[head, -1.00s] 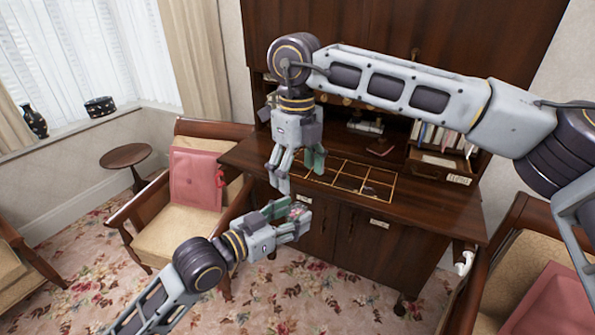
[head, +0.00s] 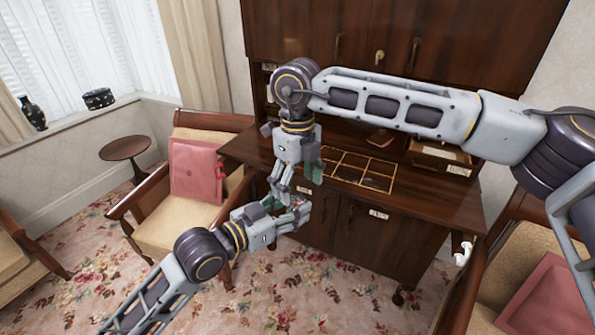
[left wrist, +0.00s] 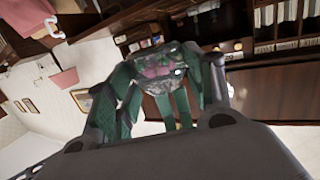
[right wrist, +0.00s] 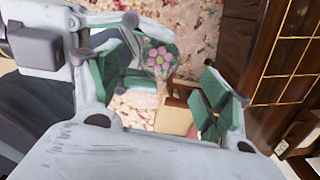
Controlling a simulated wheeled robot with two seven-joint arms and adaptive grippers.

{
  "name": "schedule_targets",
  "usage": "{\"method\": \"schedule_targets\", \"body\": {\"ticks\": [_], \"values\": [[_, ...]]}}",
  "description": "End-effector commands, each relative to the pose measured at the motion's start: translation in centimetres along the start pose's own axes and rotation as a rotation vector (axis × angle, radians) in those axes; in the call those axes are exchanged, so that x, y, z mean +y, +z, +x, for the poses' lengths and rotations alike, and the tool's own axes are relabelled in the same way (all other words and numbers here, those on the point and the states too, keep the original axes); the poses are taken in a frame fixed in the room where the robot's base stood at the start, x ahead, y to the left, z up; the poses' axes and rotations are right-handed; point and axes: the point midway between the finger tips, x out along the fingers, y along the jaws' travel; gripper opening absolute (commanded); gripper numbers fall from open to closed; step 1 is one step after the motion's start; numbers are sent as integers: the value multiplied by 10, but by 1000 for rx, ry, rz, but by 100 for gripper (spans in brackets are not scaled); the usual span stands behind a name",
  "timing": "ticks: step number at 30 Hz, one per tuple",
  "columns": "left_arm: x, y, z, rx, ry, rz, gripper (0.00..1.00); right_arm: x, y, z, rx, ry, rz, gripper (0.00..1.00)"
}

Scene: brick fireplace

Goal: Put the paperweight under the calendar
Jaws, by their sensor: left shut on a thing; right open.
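The paperweight, a dark rounded piece with a pink flower, is held in my left gripper (head: 293,212). Its flower face shows in the right wrist view (right wrist: 158,57), and it also shows between green finger pads in the left wrist view (left wrist: 160,68). My right gripper (head: 297,188) points down just above and against my left gripper in the head view. Its fingers are open in the right wrist view (right wrist: 178,85), with the paperweight near the left finger; I cannot tell whether they touch. I cannot make out which thing is the calendar.
A dark wooden desk (head: 440,205) stands behind the grippers, with a gold-lined grid (head: 345,160) on its top. A letter tray (head: 440,152) sits at its right. Armchairs stand left (head: 150,212) and right (head: 505,260). Small white cards are on the desk front.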

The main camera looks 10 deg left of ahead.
Motion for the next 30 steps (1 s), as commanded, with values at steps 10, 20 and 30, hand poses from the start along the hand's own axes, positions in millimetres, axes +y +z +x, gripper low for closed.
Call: {"method": "schedule_targets", "body": {"ticks": [10, 20, 30], "values": [[0, -1, 0, 2, 0, 1, 20, 0, 0, 42, 1, 0, 0, 77], [0, -1, 0, 2, 0, 1, 20, 0, 0, 62, 0, 0, 1, 77], [0, -1, 0, 2, 0, 1, 20, 0, 0, 63, -1, 0, 1, 75]]}}
